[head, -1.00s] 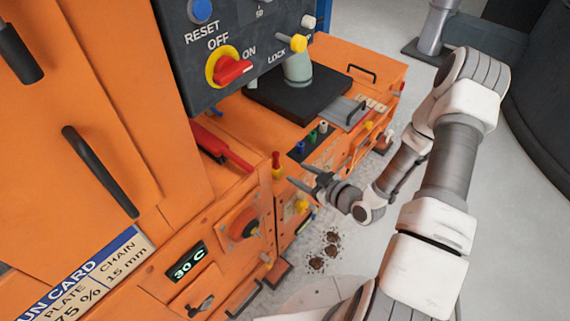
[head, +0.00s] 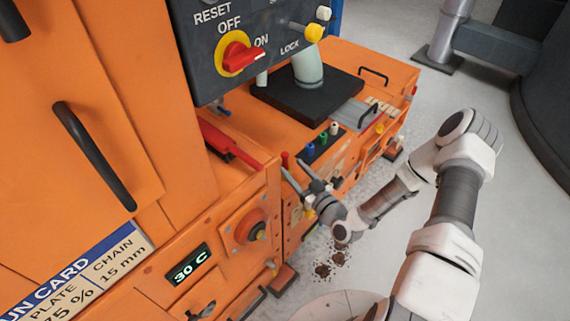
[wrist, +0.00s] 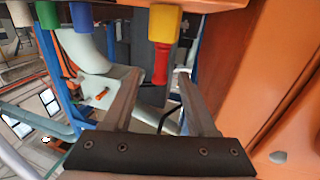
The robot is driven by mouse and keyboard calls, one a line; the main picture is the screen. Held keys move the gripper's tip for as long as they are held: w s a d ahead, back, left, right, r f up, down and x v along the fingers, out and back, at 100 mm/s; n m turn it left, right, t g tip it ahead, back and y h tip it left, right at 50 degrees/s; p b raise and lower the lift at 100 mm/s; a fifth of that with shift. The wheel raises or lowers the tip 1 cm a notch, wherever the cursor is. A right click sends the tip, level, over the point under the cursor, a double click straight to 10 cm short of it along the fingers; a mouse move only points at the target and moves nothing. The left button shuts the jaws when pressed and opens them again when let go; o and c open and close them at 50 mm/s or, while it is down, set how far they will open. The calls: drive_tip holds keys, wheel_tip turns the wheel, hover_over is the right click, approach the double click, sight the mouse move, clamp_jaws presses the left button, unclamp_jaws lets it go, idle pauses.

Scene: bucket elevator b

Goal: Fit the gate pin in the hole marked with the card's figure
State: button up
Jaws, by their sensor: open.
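The gate pin, by its look, is a red and yellow piece (head: 285,159) on the orange machine's front ledge. In the wrist view its yellow block (wrist: 165,22) and red shaft (wrist: 160,65) hang at top centre. My gripper (head: 293,168) is open close to the pin. In the wrist view its two fingertips (wrist: 160,74) lie either side of the red shaft's line, with gaps; contact cannot be told. The run card (head: 80,285) reads PLATE 75 % and CHAIN 15 mm. The marked holes are not legible.
Green, blue and white pegs (head: 322,139) stand right of the pin, on a dark strip. A red lever (head: 230,145) lies to its left. The control box (head: 250,45) overhangs the ledge.

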drive_tip(key=b+x, duration=0.2)
drive_tip(key=x, duration=0.6)
drive_tip(key=shift+w+a, duration=0.15)
drive_tip(key=shift+a, duration=0.05)
clamp_jaws()
